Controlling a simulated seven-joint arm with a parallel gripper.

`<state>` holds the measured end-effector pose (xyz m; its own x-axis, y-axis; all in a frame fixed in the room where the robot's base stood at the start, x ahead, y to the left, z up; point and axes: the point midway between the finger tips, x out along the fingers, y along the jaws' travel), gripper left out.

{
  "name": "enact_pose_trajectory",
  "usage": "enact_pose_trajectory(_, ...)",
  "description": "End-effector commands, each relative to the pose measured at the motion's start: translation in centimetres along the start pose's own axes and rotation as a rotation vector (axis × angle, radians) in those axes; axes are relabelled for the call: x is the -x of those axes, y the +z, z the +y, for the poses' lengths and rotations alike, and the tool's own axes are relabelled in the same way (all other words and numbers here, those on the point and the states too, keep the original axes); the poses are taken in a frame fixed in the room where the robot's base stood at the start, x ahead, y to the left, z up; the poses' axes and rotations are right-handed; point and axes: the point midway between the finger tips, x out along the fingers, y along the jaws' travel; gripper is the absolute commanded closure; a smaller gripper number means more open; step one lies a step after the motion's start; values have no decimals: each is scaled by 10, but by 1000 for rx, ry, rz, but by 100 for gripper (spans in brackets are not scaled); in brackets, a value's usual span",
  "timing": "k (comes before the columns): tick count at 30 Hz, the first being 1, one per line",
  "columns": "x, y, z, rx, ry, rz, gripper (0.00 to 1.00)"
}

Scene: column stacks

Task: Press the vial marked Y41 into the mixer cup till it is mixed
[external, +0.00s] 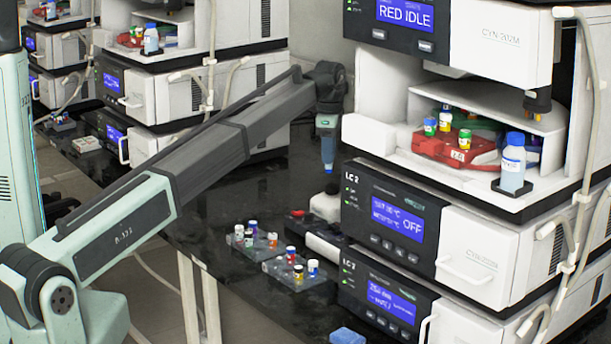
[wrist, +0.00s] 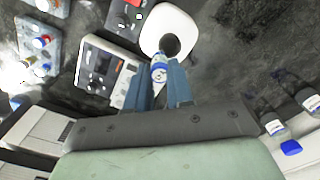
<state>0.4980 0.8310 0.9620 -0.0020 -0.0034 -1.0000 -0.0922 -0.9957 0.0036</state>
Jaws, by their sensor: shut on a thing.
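My gripper (external: 328,168) points down above the dark bench in the external view. In the wrist view my gripper (wrist: 160,85) is shut on a small vial (wrist: 160,72) with a blue and white top. Its mark is too small to read. The white mixer (wrist: 170,30) with a dark round cup opening (wrist: 170,46) lies just beyond the vial. The vial appears near the opening's lower edge, but its height above the cup cannot be told. In the external view the white mixer (external: 325,206) stands on the bench below my gripper, which is clearly above it.
A small device with a screen (wrist: 108,74) stands beside the mixer. Two racks (external: 248,252) (external: 312,283) hold several capped vials. The instrument stack (external: 400,215) rises close on the right, with a red tray (external: 450,148) and a blue-capped bottle (external: 513,165). A blue block (external: 347,336) lies in front.

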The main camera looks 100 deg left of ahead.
Motion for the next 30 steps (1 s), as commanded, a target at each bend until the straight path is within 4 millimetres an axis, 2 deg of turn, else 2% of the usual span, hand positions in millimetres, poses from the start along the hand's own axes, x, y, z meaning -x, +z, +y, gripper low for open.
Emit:
enact_pose_trajectory(1, 2, -4, -9, 2, -1, 0, 100)
enact_pose_trajectory(6, 3, -7, -16, 12, -2, 1, 100)
enact_pose_trajectory(14, -4, -6, -15, 24, -3, 1, 100)
enact_pose_trajectory(30, -35, -6, -15, 24, -3, 1, 100)
